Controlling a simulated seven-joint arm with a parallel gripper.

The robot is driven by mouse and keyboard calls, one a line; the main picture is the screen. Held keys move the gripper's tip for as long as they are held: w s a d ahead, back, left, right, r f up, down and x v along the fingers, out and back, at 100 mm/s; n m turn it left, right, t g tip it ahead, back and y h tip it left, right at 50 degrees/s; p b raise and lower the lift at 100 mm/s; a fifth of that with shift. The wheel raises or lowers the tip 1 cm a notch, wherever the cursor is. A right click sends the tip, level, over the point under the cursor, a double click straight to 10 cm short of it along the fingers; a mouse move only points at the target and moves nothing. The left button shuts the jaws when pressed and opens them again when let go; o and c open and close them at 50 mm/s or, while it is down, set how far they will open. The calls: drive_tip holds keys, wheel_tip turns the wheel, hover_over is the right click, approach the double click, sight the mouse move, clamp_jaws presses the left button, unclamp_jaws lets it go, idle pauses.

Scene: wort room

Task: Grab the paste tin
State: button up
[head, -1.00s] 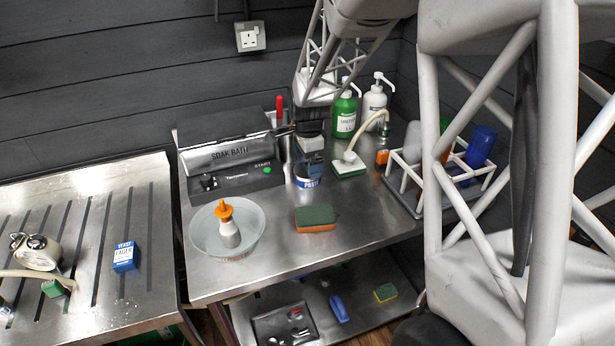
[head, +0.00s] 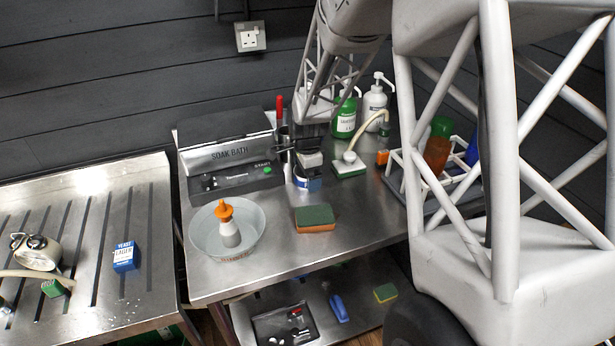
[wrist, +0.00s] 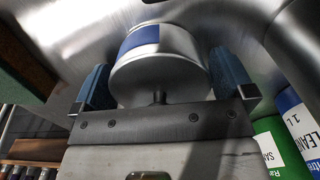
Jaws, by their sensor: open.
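In the wrist view the tin (wrist: 165,75) lies between the two blue finger pads of my gripper (wrist: 161,66). The jaws are open, one finger on each side, and a gap shows at least on the left. Whether the right finger touches the tin I cannot tell.
The soak bath (head: 230,165) is behind and left. A green sponge (head: 315,218) and a bowl (head: 252,232) holding an orange-capped bottle (head: 229,226) are in front. A brush (head: 348,165), pump bottles (head: 374,103) and a white rack (head: 433,183) stand to the right.

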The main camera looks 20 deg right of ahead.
drive_tip(key=shift+c, duration=0.3)
drive_tip(key=c, duration=1.7)
drive_tip(key=shift+c, duration=0.2)
drive_tip(key=shift+s+r, duration=0.1)
drive_tip(key=shift+r, duration=0.1)
drive_tip(key=shift+s+r, duration=0.1)
drive_tip(key=shift+r, duration=0.35)
wheel_tip(320, 180, up, 5)
drive_tip(key=shift+r, duration=0.15)
drive_tip(key=shift+s+r, duration=0.15)
drive_tip(key=shift+r, duration=0.15)
drive_tip(key=s, duration=1.9)
drive_tip(key=shift+s+f, duration=0.1)
drive_tip(key=shift+s, duration=0.05)
